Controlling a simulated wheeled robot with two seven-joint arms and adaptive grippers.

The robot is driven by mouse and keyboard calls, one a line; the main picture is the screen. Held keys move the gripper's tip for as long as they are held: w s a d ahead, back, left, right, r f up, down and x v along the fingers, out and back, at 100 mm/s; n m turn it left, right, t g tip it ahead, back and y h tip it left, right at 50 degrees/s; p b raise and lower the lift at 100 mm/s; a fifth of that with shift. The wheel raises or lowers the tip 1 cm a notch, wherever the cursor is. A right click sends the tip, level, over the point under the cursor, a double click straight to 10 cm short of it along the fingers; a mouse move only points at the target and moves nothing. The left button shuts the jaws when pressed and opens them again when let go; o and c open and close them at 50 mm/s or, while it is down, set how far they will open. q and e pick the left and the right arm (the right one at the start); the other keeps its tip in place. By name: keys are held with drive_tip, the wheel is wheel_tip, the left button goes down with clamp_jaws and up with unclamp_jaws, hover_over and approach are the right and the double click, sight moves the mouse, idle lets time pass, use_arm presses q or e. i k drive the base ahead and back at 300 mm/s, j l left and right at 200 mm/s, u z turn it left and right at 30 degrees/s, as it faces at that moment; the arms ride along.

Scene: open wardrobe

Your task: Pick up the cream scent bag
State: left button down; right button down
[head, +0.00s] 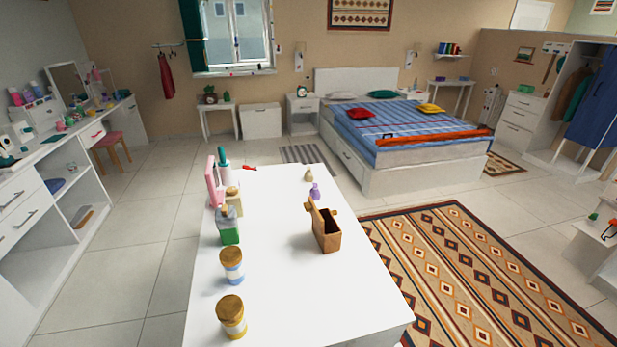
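A small cream scent bag (309,175) stands near the far end of the white table (290,300), right of the table's middle line. A purple bag-like item (315,191) of similar size stands just in front of it and slightly right. The two look close together but apart. Neither of my grippers is in the head view, and nothing covers the cream bag.
A brown open-topped wooden box (326,238) stands nearer on the table's right side. Jars (232,266) (231,317), a green bottle (229,230) and a pink item (213,183) line the left edge. The middle tabletop is clear.

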sight(308, 176)
drive_tip(key=l+z, duration=0.25)
drive_tip(key=z, duration=0.15)
drive_tip(key=k+l+z, duration=0.1)
drive_tip(key=l+z, duration=0.45)
drive_tip(key=z, duration=0.3)
drive_tip(key=i+l+z, duration=0.15)
drive_tip(key=z, duration=0.2)
drive_tip(key=i+l+z, duration=0.15)
drive_tip(key=l+z, duration=0.25)
drive_tip(key=i+z, duration=0.2)
drive_tip(key=i, duration=0.45)
drive_tip(key=i+u, duration=0.25)
drive_tip(key=i+l+u, duration=0.15)
drive_tip(key=i+u, duration=0.15)
drive_tip(key=i, duration=0.2)
drive_tip(key=i+u, duration=0.8)
drive_tip(key=i+j+u, duration=0.1)
drive_tip(key=i+u, duration=0.45)
drive_tip(key=u, duration=0.25)
drive_tip(key=i+l+u, duration=0.1)
drive_tip(key=i+u, duration=0.3)
drive_tip(key=i+l+u, duration=0.15)
drive_tip(key=u, duration=0.25)
